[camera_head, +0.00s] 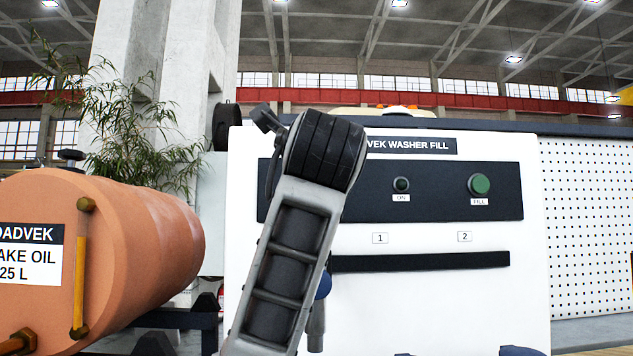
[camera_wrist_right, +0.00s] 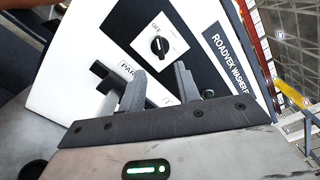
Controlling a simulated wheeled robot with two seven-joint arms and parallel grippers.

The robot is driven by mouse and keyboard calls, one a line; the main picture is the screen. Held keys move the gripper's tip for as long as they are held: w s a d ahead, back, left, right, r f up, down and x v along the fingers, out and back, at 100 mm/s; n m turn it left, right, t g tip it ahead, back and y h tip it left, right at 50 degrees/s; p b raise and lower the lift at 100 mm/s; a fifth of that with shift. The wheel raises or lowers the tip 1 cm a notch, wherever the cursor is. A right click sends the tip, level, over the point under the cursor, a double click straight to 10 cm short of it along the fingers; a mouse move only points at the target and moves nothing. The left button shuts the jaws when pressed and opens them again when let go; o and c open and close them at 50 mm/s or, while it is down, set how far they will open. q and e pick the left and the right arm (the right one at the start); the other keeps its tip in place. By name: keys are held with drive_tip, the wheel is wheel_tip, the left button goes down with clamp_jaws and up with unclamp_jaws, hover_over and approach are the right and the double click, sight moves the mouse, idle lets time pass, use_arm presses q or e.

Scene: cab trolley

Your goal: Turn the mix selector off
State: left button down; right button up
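In the right wrist view, a round black selector knob (camera_wrist_right: 160,45) sits on a small white square plate with a label that seems to read OFF at its upper left edge. A pale mark shows on the knob, but its exact pointing is too small to tell. My right gripper (camera_wrist_right: 160,72) is open, its two dark fingers apart with nothing between them. The knob lies beyond the fingertips, apart from them. In the head view, an arm of mine covers the left part of the white washer-fill panel (camera_head: 430,295), and the selector is hidden there. My left gripper is not in view.
Right of my arm, the panel carries a small ON lamp (camera_head: 401,184) and a green FILL button (camera_head: 480,184). A black slot (camera_head: 430,262) runs below. An orange brake oil drum (camera_head: 150,250) stands at the left. A perforated white board (camera_head: 590,220) is at the right.

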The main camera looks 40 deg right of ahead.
drive_tip(key=v, duration=0.7)
drive_tip(key=shift+b, duration=0.3)
